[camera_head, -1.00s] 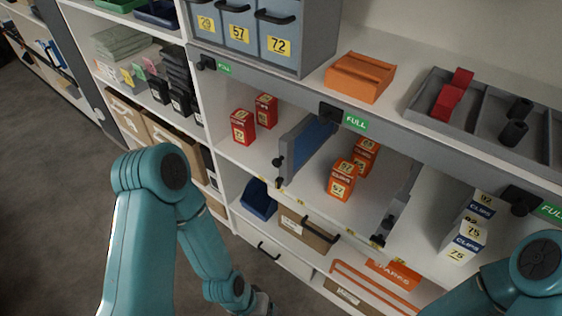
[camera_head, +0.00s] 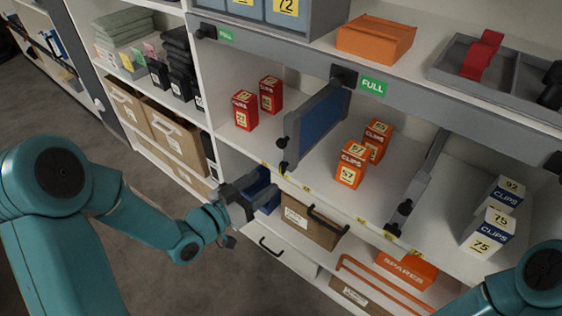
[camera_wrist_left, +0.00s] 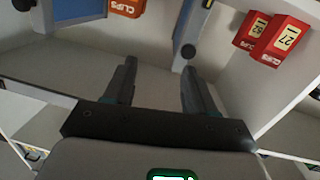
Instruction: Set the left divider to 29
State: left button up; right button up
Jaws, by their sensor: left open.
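The left divider (camera_head: 318,130), a grey-framed panel with a blue face, stands upright on the middle shelf between the red and orange boxes. A dark knob is at its lower front end. It shows steeply in the left wrist view (camera_wrist_left: 188,32). Yellow marks (camera_head: 285,177) line the shelf's front edge, too small to read. My left gripper (camera_head: 268,184) is open and empty, in front of and below the divider's front end, apart from it. Its two fingers also show spread in the left wrist view (camera_wrist_left: 160,70). My right gripper is out of view.
Red boxes (camera_head: 245,110) stand left of the divider, orange clips boxes (camera_head: 350,165) right of it. A second divider (camera_head: 418,188) stands farther right, before white-and-blue clips boxes (camera_head: 488,232). A blue bin (camera_head: 262,195) and a carton (camera_head: 312,222) sit below, behind my left gripper.

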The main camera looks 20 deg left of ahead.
aim_at(280, 146)
pick_arm(q)
jog(key=a+t+y+b, duration=0.1)
jog(key=a+t+b, duration=0.1)
jog(key=a, duration=0.3)
jog(key=x, duration=1)
jog(key=f+x, duration=0.1)
jog(key=x, duration=0.5)
jog(key=shift+w+r+p, duration=0.1)
jog(key=shift+w+p, duration=0.05)
jog(key=shift+p, duration=0.25)
grip_shut()
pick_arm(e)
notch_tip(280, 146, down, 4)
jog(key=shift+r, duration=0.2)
